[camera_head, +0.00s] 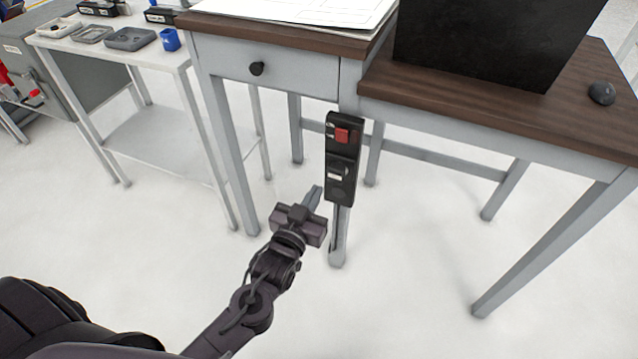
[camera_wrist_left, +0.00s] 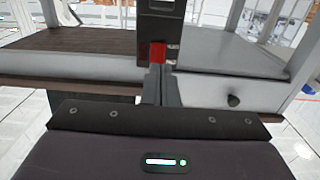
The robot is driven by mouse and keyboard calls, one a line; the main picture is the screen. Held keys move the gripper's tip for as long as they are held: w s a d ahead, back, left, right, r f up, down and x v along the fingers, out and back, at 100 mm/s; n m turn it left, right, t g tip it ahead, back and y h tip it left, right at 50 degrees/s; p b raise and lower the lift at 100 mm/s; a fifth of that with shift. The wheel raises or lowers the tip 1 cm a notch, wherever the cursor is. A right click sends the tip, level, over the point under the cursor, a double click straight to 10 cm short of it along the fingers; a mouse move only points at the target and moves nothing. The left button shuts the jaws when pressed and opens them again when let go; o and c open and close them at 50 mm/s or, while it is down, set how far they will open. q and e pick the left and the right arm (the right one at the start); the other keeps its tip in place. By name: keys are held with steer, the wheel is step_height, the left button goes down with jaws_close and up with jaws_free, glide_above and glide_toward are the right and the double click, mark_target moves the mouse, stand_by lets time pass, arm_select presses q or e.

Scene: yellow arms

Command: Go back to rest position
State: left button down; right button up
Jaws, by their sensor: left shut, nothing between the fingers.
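My left gripper (camera_head: 314,196) is shut and empty in the head view. It is just left of a black switch box (camera_head: 342,160) with a red switch (camera_head: 342,135), which is fixed to a leg of the desk. In the left wrist view my shut left fingers (camera_wrist_left: 159,84) point toward the red switch (camera_wrist_left: 157,52). They overlap its lower edge in the picture; I cannot tell if they touch it. My right gripper is not in view.
A desk (camera_head: 480,105) with a brown top, a drawer with a round black knob (camera_head: 257,69) and a dark monitor (camera_head: 480,40) stands ahead. A white side table (camera_head: 150,130) with small trays stands at the left. The pale floor in front is clear.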

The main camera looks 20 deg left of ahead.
arm_select(q)
steer(key=shift+s, duration=0.15)
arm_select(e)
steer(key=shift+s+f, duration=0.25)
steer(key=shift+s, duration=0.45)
arm_select(q)
steer(key=shift+f, duration=0.1)
